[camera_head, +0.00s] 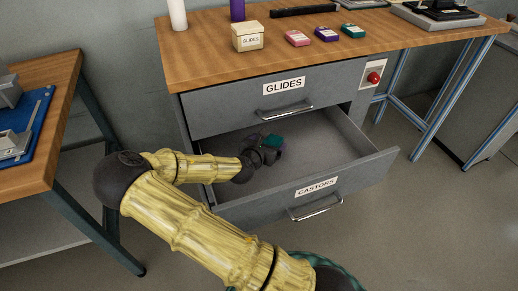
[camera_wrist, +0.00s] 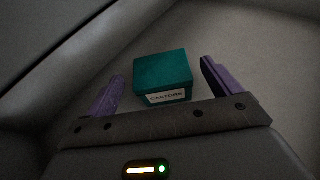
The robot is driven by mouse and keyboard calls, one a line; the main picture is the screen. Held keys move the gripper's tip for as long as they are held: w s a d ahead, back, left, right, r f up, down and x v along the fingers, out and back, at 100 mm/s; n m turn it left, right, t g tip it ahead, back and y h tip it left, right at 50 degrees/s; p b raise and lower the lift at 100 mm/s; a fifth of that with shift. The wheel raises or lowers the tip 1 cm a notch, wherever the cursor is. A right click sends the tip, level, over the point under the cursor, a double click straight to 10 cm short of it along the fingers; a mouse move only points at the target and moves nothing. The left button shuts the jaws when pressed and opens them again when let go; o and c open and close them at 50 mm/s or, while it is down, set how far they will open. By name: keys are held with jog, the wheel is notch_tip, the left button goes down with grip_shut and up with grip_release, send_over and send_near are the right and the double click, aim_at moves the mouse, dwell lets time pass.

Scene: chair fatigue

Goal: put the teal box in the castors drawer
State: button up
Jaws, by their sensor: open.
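The teal box (camera_head: 274,140) is inside the open castors drawer (camera_head: 355,178), near its back left, partly hidden by my gripper (camera_head: 264,152). In the wrist view, the teal box (camera_wrist: 162,75) shows a white "CASTORS" label and lies between the two purple fingers of my gripper (camera_wrist: 160,85). The fingers are spread, with a visible gap on each side of the box. My gripper reaches down into the drawer from the left. Whether the box rests flat on the drawer floor is hard to tell.
The glides drawer (camera_head: 240,108) above is shut. On the wooden top (camera_head: 215,62) stand a cream "GLIDES" box (camera_head: 248,37) and several small coloured boxes. A red button (camera_head: 373,77) is right of the drawers. The drawer's right side is empty. Another table (camera_head: 62,80) stands left.

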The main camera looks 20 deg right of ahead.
jog(key=p+v, duration=0.2)
jog(key=v, duration=0.6)
jog(key=shift+a, duration=0.2)
jog(key=shift+s+a+r, duration=0.1)
jog(key=shift+s+r, duration=0.05)
jog(key=shift+s, duration=0.05)
dwell(1.0)
